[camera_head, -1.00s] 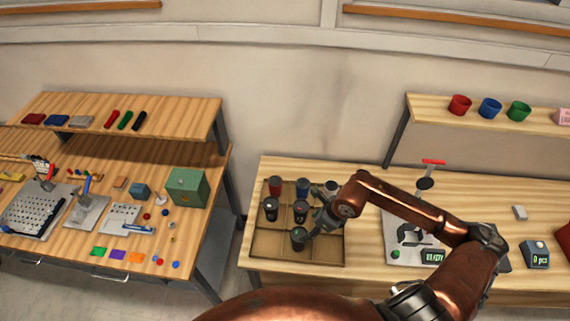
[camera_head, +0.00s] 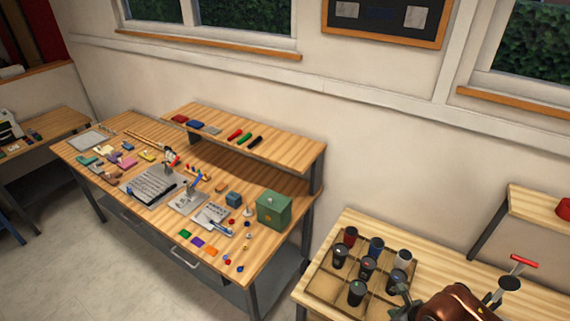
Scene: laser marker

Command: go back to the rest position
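My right gripper (camera_head: 401,300) is at the bottom right of the head view, low over the front right part of a divided wooden tray (camera_head: 320,284). Its fingers are small and partly hidden, so I cannot tell whether they are open or shut. My copper arm link behind it is cut by the bottom edge. A dark tumbler (camera_head: 357,293) stands upright in the tray's front row, left of the gripper; a gap shows between them. My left gripper is not in view.
Several other tumblers, one red (camera_head: 350,237) and one blue (camera_head: 376,247), stand in the tray. A red-handled press (camera_head: 523,262) is to the right. A workbench (camera_head: 140,215) with small parts and a green box (camera_head: 273,210) stands at left. Floor shows between the benches.

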